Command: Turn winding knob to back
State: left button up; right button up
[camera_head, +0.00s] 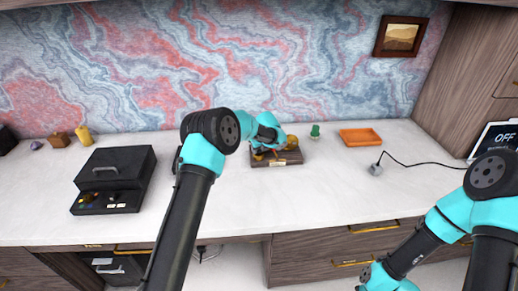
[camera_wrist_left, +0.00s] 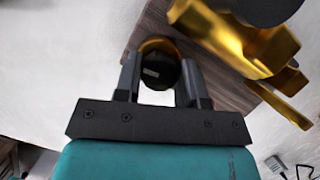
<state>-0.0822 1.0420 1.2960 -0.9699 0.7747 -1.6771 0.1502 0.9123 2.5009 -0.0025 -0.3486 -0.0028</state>
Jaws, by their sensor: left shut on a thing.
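A brass device (camera_head: 291,143) on a dark wooden base (camera_head: 292,158) stands on the white counter. In the left wrist view its brass body (camera_wrist_left: 240,40) and wooden base (camera_wrist_left: 218,88) fill the upper right. A dark round winding knob (camera_wrist_left: 160,72) with a gold rim sits at the device's side. My left gripper (camera_wrist_left: 161,75) has its two fingers on either side of the knob, shut on it. In the head view my left wrist covers part of the device and hides the fingers and the knob. My right arm is at the lower right; its gripper is outside the frame.
A black box with a handle (camera_head: 115,170) stands left on the counter. A green item (camera_head: 315,131) and an orange tray (camera_head: 361,138) are to the right of the device. A grey plug (camera_head: 376,169) with a black cable lies further right. The front counter is clear.

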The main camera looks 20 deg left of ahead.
pick_arm(q)
jog(key=shift+c, duration=0.9)
jog(key=shift+n, duration=0.5)
jog(key=n+g, duration=0.1)
jog(key=n, duration=0.1)
jog(key=n+y, duration=0.1)
jog(key=n, duration=0.1)
jog(key=shift+w+d+g, duration=0.1)
jog(key=shift+g, duration=0.3)
jog(key=n+g, duration=0.1)
jog(key=n, duration=0.3)
jog(key=shift+w+y, duration=0.1)
jog(key=shift+y, duration=0.2)
jog(key=shift+n+g, duration=0.8)
jog(key=shift+n, duration=0.8)
jog(key=o, duration=0.9)
